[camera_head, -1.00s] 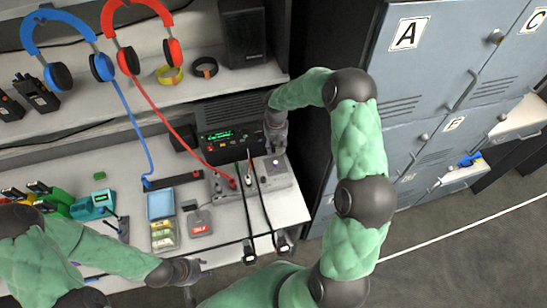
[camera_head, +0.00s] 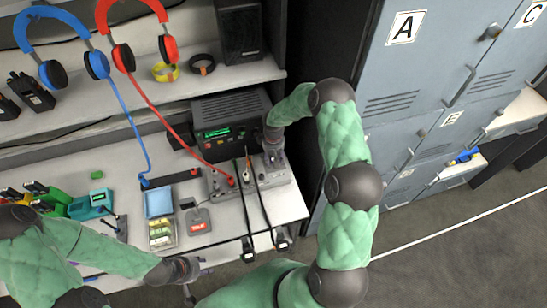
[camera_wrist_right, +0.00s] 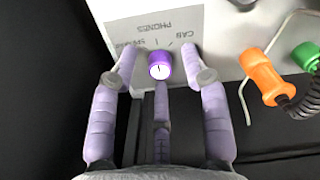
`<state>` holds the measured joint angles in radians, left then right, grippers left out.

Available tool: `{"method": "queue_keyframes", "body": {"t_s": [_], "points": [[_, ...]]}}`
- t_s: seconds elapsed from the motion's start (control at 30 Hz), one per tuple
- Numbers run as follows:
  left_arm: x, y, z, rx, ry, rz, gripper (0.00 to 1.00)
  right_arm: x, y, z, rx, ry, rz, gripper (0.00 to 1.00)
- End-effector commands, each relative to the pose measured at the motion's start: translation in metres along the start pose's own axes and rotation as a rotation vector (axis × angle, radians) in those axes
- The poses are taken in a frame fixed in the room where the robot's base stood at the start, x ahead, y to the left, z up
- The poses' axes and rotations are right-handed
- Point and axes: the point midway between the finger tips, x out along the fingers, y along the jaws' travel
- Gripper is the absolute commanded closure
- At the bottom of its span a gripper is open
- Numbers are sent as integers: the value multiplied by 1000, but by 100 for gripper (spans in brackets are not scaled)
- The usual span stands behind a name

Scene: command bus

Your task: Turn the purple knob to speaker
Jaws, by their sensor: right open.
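The purple knob (camera_wrist_right: 160,65) has a pale top with a short dark pointer line and sits on a light grey panel (camera_wrist_right: 205,30). Upside-down labels around it read CAB, PHONES and a partly hidden word starting with SP. My right gripper (camera_wrist_right: 160,72) is open, with two fingers on either side of the knob and a third below it; I cannot tell whether any touches. In the head view my right gripper (camera_head: 273,158) is over the panel's right part and largely hides the knob. My left gripper (camera_head: 188,268) is low at the desk's front; its fingers are unclear.
An orange plug (camera_wrist_right: 262,78) with a coiled cord and a green plug (camera_wrist_right: 306,56) are right of the knob. A radio (camera_head: 220,134) stands behind the panel. Black handsets (camera_head: 281,240) with cords hang at the desk's front edge. Grey lockers (camera_head: 410,85) stand to the right.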

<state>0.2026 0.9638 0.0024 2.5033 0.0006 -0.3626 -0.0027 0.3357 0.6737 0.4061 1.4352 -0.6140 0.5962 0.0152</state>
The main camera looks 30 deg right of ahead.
Motion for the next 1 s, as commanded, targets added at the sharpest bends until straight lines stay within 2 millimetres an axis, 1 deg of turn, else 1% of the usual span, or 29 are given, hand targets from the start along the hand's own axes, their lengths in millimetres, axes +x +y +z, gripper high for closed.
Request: {"method": "queue_keyframes", "body": {"t_s": [0.03,0.07,0.1,0.17,0.2,0.23,0.47,0.63,0.77,1.0], "points": [[0,0,0,0,0,0,60,0,0,0,0,0,0,53],[0,0,0,0,0,0,60,0,0,0,0,0,0,59],[0,0,0,0,0,0,60,0,0,0,0,0,0,70],[0,0,0,0,0,0,60,0,0,0,0,0,0,87],[0,0,0,0,0,0,60,0,0,0,0,0,0,99],[0,0,0,0,0,0,60,0,0,0,0,0,0,100],[0,0,0,0,0,0,60,0,0,0,-5,0,0,100],[2,-1,0,0,0,0,60,0,0,0,-45,0,0,100],[4,-2,0,0,0,0,60,1,0,0,-111,-1,0,100],[9,-3,0,0,0,0,60,0,0,0,-301,0,1,100]]}}
